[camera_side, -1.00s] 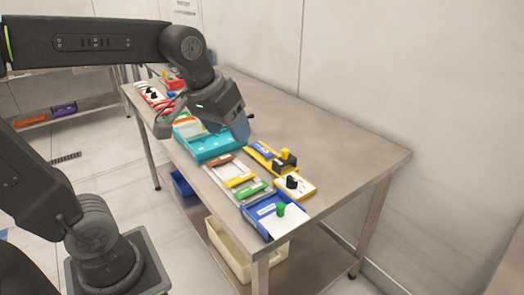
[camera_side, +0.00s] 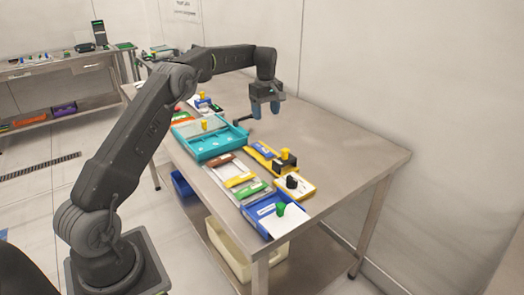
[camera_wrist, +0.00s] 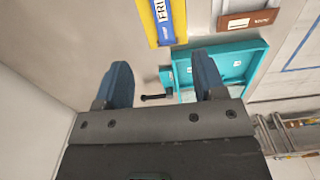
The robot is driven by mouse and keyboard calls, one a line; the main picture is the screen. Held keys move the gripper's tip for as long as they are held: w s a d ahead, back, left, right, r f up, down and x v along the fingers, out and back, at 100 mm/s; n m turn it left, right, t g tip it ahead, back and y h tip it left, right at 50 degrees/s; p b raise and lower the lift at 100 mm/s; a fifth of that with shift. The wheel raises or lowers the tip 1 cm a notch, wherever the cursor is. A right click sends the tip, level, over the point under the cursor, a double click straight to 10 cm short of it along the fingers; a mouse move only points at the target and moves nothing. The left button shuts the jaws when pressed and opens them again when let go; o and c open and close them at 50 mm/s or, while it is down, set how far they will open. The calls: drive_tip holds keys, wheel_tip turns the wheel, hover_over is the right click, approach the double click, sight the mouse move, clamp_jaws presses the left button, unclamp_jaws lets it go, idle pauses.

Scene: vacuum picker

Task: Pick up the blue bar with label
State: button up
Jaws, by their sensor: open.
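The blue bar with a white label (camera_wrist: 164,22) lies on a yellow tray (camera_wrist: 148,25) at the top of the wrist view, its lettering cut off by the frame edge. In the side view the blue bar (camera_side: 264,148) sits near the far end of the yellow tray (camera_side: 250,153). My gripper (camera_side: 265,107) is above the table, beyond the bar toward the back. In the wrist view my gripper (camera_wrist: 161,75) has its two blue fingers spread wide with nothing held between them. The bar lies ahead of the fingertips, apart from them.
A black block with a yellow knob (camera_side: 285,161) is at the yellow tray's near end. Brown, yellow and green bars lie nearby. The table's right side is clear.

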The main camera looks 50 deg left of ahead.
sight(264, 149)
drive_tip(key=f, duration=1.4)
drive_tip(key=shift+a+f, duration=0.25)
drive_tip(key=shift+a, duration=0.15)
drive_tip(key=shift+c, duration=0.3)
drive_tip(key=c, duration=1)
drive_tip(key=shift+o, duration=0.2)
